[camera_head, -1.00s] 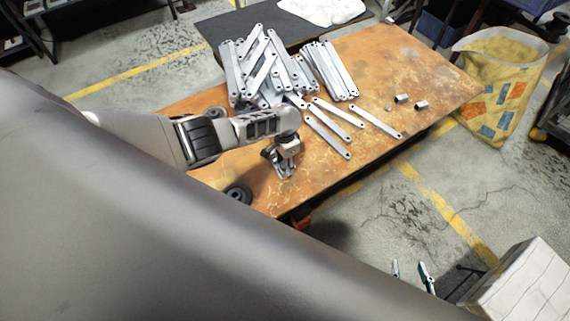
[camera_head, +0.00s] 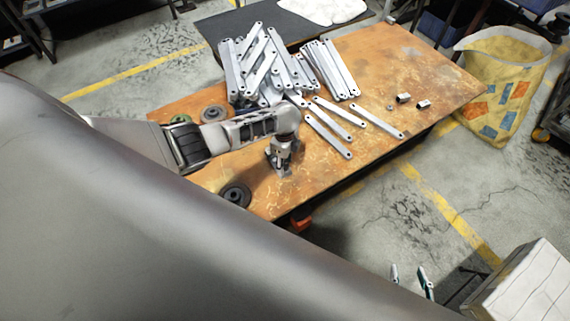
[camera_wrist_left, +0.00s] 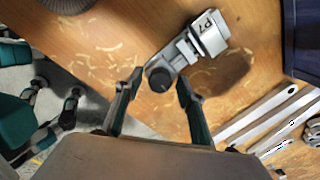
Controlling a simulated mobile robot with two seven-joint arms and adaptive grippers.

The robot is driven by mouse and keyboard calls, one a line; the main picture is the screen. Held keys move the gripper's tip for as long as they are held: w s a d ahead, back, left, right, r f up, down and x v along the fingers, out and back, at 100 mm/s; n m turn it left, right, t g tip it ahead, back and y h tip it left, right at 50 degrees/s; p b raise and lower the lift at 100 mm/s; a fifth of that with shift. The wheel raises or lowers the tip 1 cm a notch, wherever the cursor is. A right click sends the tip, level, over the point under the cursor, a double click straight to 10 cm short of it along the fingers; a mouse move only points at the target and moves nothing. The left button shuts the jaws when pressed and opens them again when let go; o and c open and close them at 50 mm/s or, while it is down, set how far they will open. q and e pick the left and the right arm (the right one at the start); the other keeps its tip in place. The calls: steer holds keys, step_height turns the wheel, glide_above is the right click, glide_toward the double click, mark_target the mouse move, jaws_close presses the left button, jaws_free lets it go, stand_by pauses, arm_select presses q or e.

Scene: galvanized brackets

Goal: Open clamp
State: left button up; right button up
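The clamp (camera_wrist_left: 207,36) is a grey metal device marked P7 with a dark round knob (camera_wrist_left: 159,79). In the left wrist view it lies on the rusty orange table (camera_wrist_left: 95,55). My left gripper (camera_wrist_left: 161,80) is open, with one finger on either side of the knob. I cannot tell whether a finger touches it. In the head view my left gripper (camera_head: 282,155) points down over the table's near part, and the clamp is hard to make out there. My right gripper (camera_head: 411,275) is open and empty, low over the floor.
A pile of galvanized brackets (camera_head: 265,68) lies at the table's back, with several loose bars (camera_head: 328,135) nearby. Two small metal blocks (camera_head: 423,104) lie to the right. A dark disc (camera_head: 236,194) lies near the front edge. A yellow sack (camera_head: 500,85) stands beyond the table.

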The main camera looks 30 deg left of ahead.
arm_select(q)
steer(key=m+b, duration=0.1)
steer(key=m, duration=0.4)
steer(key=shift+m, duration=0.7)
arm_select(e)
steer(key=shift+s+f, duration=0.2)
steer(key=shift+f, duration=0.3)
steer(key=shift+s+f, duration=0.15)
steer(key=shift+f, duration=0.35)
steer(key=shift+w+r, duration=0.1)
steer(key=shift+r, duration=0.2)
arm_select(q)
steer(key=c, duration=1)
